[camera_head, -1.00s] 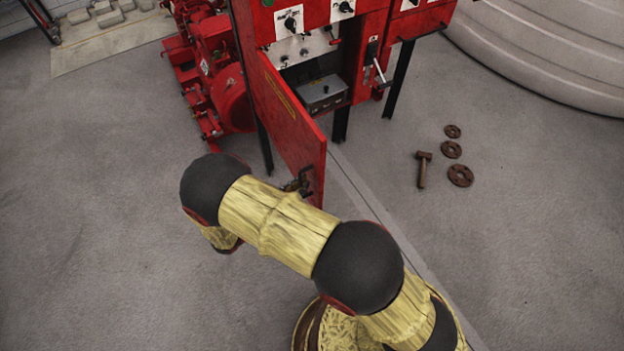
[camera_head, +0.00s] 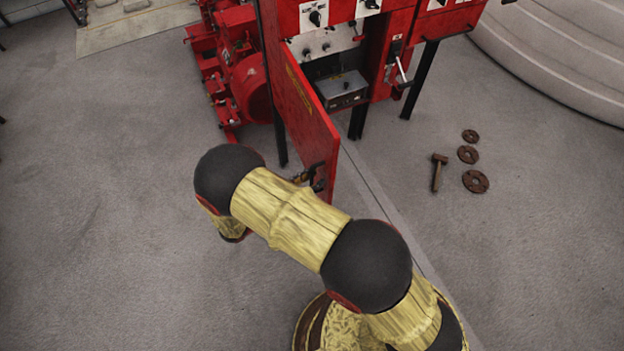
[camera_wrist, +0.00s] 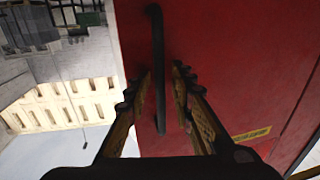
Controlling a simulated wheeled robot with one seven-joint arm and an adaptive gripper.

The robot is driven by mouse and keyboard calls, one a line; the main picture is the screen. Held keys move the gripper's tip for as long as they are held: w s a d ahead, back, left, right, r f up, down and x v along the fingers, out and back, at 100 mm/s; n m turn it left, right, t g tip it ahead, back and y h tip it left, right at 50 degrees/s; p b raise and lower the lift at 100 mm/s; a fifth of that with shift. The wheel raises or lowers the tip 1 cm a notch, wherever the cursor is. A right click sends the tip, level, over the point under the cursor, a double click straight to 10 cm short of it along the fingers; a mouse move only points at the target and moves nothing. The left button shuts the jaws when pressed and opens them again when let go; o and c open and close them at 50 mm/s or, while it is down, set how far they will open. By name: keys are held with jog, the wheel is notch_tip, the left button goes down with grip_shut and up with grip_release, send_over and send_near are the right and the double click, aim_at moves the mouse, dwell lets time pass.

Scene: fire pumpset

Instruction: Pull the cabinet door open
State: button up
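The red cabinet door (camera_head: 300,110) stands swung out from the red cabinet (camera_head: 399,30), with part of the inside showing. The door's dark bar handle (camera_wrist: 158,60) runs up and down the red face in the wrist view. My gripper (camera_wrist: 161,78) has one finger on each side of this bar, near its middle. A narrow gap seems to show on the right of the bar; firm contact is not clear. In the head view my gripper (camera_head: 308,176) is a small dark shape at the door's outer edge, mostly hidden by my arm.
A grey box (camera_head: 341,88) sits inside the cabinet. Red pump machinery (camera_head: 240,70) stands left of the door. A hammer (camera_head: 438,172) and rusty discs (camera_head: 475,181) lie on the floor at right.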

jog(key=shift+a, duration=0.1)
jog(key=v, duration=1.1)
jog(key=shift+s+a, duration=0.25)
jog(key=shift+a, duration=0.1)
jog(key=shift+f, duration=0.1)
